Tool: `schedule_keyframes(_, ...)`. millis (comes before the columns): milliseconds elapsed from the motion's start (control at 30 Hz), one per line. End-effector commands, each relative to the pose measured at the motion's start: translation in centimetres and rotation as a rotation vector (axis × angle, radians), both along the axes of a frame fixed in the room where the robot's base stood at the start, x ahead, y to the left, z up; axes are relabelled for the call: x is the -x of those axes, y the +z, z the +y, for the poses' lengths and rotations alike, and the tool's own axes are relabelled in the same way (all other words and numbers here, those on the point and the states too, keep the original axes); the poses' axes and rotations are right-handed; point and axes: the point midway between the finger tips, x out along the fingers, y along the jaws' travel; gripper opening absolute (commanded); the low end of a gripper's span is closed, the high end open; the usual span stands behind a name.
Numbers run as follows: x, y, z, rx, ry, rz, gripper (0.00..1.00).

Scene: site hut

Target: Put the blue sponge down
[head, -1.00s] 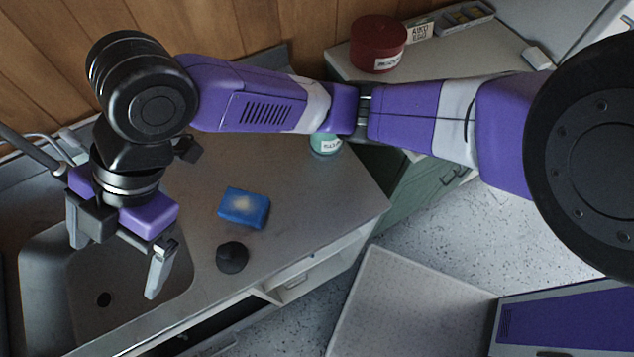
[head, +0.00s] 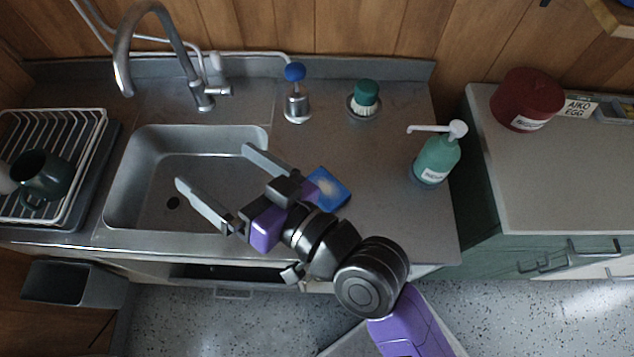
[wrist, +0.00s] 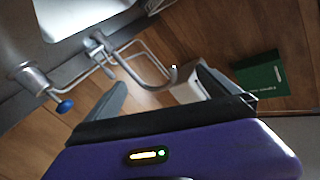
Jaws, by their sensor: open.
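The blue sponge (head: 330,187), with a pale patch on top, lies flat on the steel counter (head: 385,195) to the right of the sink in the head view. My wrist hides part of its lower left side. My gripper (head: 212,165) is open and empty over the sink basin, to the left of the sponge and apart from it. Its two fingers also show spread apart in the wrist view (wrist: 165,90). The sponge does not show in the wrist view.
The sink (head: 140,190) has a curved tap (head: 175,40) behind it. A dish rack (head: 60,125) with a dark mug (head: 42,175) is at left. A blue-knobbed dispenser (head: 297,100), green brush (head: 365,98) and green pump bottle (head: 437,155) stand on the counter.

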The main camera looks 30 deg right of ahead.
Motion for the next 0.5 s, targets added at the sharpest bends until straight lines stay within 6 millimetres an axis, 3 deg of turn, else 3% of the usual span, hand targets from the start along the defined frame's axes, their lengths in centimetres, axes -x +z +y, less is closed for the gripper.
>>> schedule_keyframes(33,1.8,-1.8,-1.1,0.0,-0.046,0.037,1.0)
schedule_keyframes(200,7.7,-6.1,-5.6,0.063,-0.189,0.108,1.0)
schedule_keyframes(333,12.9,-8.1,-9.0,0.156,-0.258,0.144,1.0)
schedule_keyframes(500,19.3,-8.8,-12.9,0.307,-0.287,0.16,1.0)
